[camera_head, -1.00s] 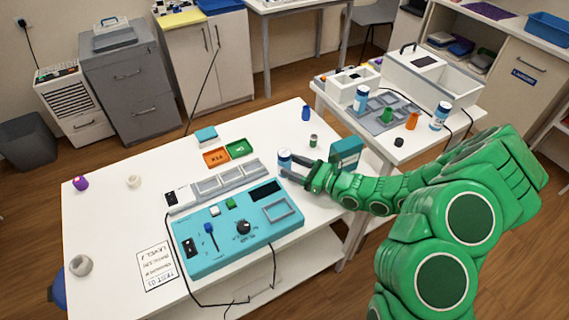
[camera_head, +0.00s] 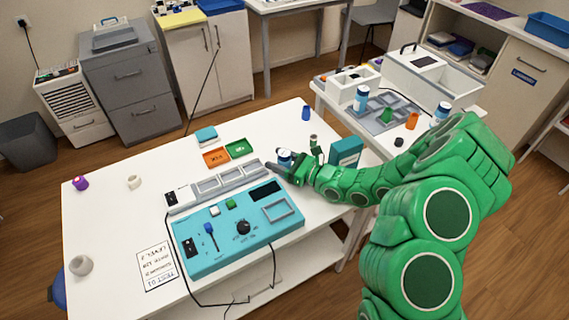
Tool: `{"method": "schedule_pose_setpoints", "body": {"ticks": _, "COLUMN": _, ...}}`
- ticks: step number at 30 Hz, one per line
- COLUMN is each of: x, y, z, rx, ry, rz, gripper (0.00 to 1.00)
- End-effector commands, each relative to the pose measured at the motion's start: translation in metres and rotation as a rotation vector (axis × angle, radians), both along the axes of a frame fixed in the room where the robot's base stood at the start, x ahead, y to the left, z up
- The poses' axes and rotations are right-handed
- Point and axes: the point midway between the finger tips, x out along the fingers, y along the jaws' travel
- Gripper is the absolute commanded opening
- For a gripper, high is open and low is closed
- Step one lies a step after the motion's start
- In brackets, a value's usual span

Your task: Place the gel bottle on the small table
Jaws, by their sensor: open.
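A small white bottle with a blue band (camera_head: 284,157) stands on the large white table (camera_head: 110,225), just behind the teal control box. It appears to be the gel bottle, but its label is unreadable. My gripper (camera_head: 293,163) is open and right at this bottle, with one dark finger in front and the other finger to the right. The gripper hides the bottle's lower part, and I cannot tell whether the fingers touch it. The small table (camera_head: 412,150) stands at the right, holding similar white-and-blue bottles, one at its left (camera_head: 360,99) and one partly behind my arm (camera_head: 438,116).
The teal control box (camera_head: 215,250) and a grey tray strip (camera_head: 222,180) lie beside the gripper. A teal box (camera_head: 345,152) stands to its right. The small table also carries a grey rack (camera_head: 372,122), an orange cup (camera_head: 412,121) and a white case (camera_head: 450,85); its front edge has some free room.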

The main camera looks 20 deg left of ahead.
Motion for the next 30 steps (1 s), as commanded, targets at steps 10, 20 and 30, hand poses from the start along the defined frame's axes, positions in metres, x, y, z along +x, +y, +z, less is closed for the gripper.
{"method": "schedule_pose_setpoints", "body": {"ticks": 10, "x": 0.0, "y": 0.0, "z": 0.0, "rx": 0.0, "ry": 0.0, "rz": 0.0, "gripper": 0.17}}
{"method": "schedule_pose_setpoints", "body": {"ticks": 20, "x": 0.0, "y": 0.0, "z": 0.002, "rx": 0.0, "ry": 0.0, "rz": 0.0, "gripper": 0.11}}
{"method": "schedule_pose_setpoints", "body": {"ticks": 30, "x": 0.0, "y": 0.0, "z": 0.036, "rx": 0.004, "ry": -0.004, "rz": 0.0, "gripper": 0.11}}
